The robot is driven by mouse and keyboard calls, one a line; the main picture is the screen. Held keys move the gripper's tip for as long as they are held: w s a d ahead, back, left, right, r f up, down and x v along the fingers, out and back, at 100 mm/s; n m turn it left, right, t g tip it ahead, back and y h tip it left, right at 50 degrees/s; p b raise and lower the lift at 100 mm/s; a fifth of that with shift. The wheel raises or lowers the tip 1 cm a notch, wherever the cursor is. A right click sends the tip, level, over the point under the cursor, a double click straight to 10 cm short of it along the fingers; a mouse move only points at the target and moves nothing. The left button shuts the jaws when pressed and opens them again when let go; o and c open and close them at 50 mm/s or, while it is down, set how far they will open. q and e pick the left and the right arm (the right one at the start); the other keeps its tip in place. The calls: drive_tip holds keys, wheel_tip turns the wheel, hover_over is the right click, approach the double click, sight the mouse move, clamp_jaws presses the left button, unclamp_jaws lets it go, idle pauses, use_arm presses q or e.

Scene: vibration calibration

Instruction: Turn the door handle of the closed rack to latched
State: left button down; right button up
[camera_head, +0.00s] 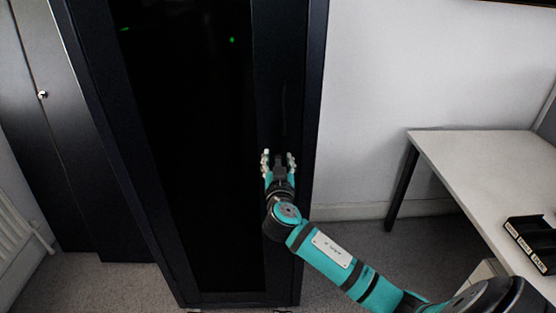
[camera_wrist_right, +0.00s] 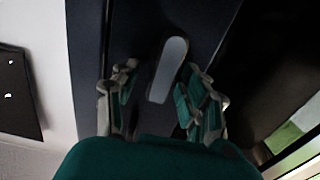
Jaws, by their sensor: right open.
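The closed rack (camera_head: 190,130) is a tall black cabinet with a dark door panel, at the left and middle of the head view. The door handle (camera_wrist_right: 168,70) shows in the right wrist view as a pale grey, elongated, slightly tilted shape on the dark door frame. My right gripper (camera_head: 279,158) is at the door's right frame, and its fingers are apart. In the right wrist view my right gripper (camera_wrist_right: 160,88) has a finger on either side of the handle, with visible gaps. I cannot tell the handle clearly in the head view. My left gripper is not in view.
A white table (camera_head: 480,165) stands at the right with a black tray-like object (camera_head: 535,240) on it. Another dark cabinet (camera_head: 65,150) with a small round knob stands left of the rack. Carpeted floor is open between rack and table.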

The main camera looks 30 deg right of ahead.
clamp_jaws()
drive_tip(key=shift+n, duration=0.3)
drive_tip(key=n, duration=0.3)
drive_tip(key=shift+w+a, duration=0.15)
drive_tip(key=shift+a, duration=0.05)
drive_tip(key=n, duration=0.4)
drive_tip(key=shift+w+a+f+p, duration=0.15)
drive_tip(key=shift+a+p, duration=0.1)
drive_tip(key=shift+p, duration=0.05)
drive_tip(key=n, duration=0.2)
drive_tip(key=n+p, duration=0.1)
drive_tip(key=n, duration=0.2)
drive_tip(key=shift+w+a+f+n, duration=0.1)
drive_tip(key=shift+a+f+n, duration=0.1)
drive_tip(key=shift+f+n, duration=0.15)
drive_tip(key=shift+a+f+n+p, duration=0.15)
drive_tip(key=shift+n+p, duration=0.35)
drive_tip(key=shift+n, duration=0.65)
drive_tip(key=shift+d+f+n+p, duration=0.15)
drive_tip(key=shift+n+p, duration=0.3)
drive_tip(key=shift+n, duration=0.65)
drive_tip(key=shift+a+f, duration=0.1)
